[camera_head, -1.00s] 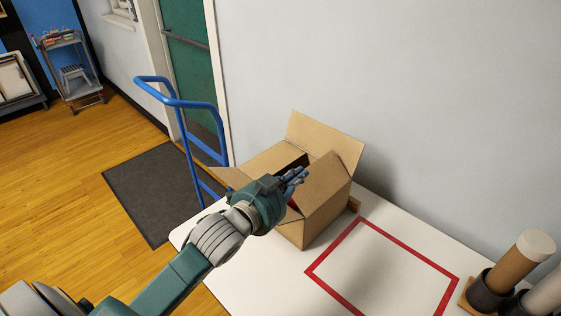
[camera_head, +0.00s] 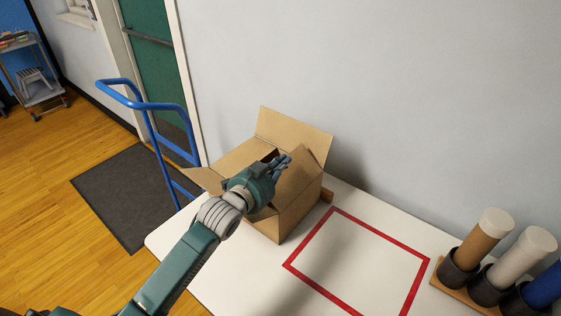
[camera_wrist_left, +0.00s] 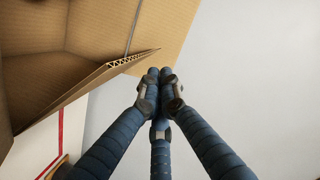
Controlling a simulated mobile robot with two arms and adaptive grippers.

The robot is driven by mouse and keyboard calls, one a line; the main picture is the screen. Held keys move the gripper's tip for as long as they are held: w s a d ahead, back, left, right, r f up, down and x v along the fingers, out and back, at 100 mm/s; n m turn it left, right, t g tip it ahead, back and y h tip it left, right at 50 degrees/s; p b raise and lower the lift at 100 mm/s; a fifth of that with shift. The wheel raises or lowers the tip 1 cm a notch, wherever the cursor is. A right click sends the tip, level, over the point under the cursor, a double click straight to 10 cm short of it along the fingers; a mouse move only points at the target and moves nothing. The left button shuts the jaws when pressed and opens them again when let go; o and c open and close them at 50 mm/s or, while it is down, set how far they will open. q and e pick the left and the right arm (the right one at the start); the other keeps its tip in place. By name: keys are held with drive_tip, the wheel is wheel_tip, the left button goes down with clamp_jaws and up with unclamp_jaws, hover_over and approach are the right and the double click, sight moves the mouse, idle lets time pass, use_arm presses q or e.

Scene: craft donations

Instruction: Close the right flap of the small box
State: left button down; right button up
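The small box (camera_head: 299,212) is brown cardboard and stands on the white table near its left end. Its back flap (camera_head: 290,130) stands up and its left flap (camera_head: 200,180) sticks outward. The right flap (camera_head: 308,168) is raised, not flat over the opening. My left gripper (camera_head: 283,161) is over the box opening, its fingertips close to the right flap; I cannot tell if they touch. In the left wrist view the gripper's three fingers (camera_wrist_left: 160,76) are together and empty, beside a cardboard flap edge (camera_wrist_left: 108,70). My arm hides part of the box's front. My right gripper is out of view.
A red square outline (camera_head: 385,242) marks clear space on the table (camera_head: 365,265) right of the box. Tubes in dark holders (camera_head: 490,284) stand at the right. A blue hand truck (camera_head: 150,105) stands behind left, and the wall borders the table's back.

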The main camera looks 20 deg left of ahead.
use_arm(q)
drive_tip(key=shift+a+f, duration=0.25)
drive_tip(key=shift+f, duration=0.05)
drive_tip(key=shift+w, duration=0.1)
drive_tip(key=shift+w+a+f+n+p, duration=0.15)
drive_tip(key=shift+a+f+n+p, duration=0.15)
drive_tip(key=shift+a+n+p, duration=0.15)
drive_tip(key=shift+f+h, duration=0.1)
drive_tip(key=shift+h, duration=0.2)
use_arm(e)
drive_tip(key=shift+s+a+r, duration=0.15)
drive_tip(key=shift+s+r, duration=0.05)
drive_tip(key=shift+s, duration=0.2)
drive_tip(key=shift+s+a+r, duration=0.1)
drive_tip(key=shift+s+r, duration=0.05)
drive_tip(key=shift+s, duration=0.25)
